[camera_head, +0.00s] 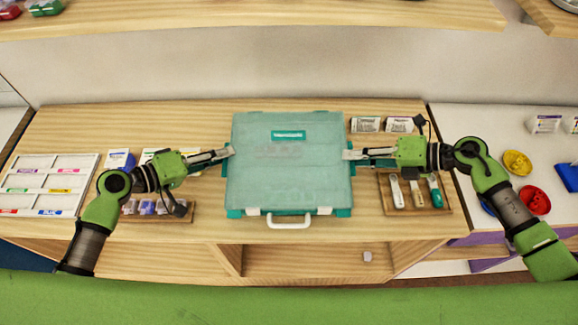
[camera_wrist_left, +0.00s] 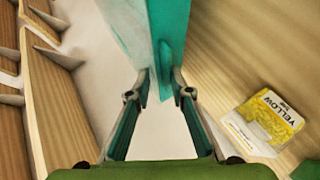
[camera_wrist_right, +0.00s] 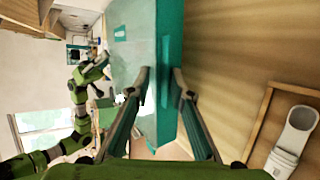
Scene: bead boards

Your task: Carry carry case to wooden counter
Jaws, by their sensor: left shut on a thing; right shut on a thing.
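The carry case (camera_head: 288,165) is a flat teal box with a clear lid, a label and a white front handle. In the head view it is over the middle of the wooden counter (camera_head: 80,125). I cannot tell whether it touches the counter. My left gripper (camera_head: 229,152) is shut on the case's left side. The left wrist view shows the fingers on the teal edge (camera_wrist_left: 170,35). My right gripper (camera_head: 346,155) is shut on the right side. The right wrist view shows its fingers around the case wall (camera_wrist_right: 165,60). The counter under the case is hidden.
A white sorting tray (camera_head: 50,175) lies at the left. A wooden tray with tools (camera_head: 450,206) is right of the case. Small boxes (camera_head: 365,124) stand behind it. A white table at the right holds a yellow dish (camera_head: 517,162) and a red dish (camera_head: 541,205). A shelf runs above.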

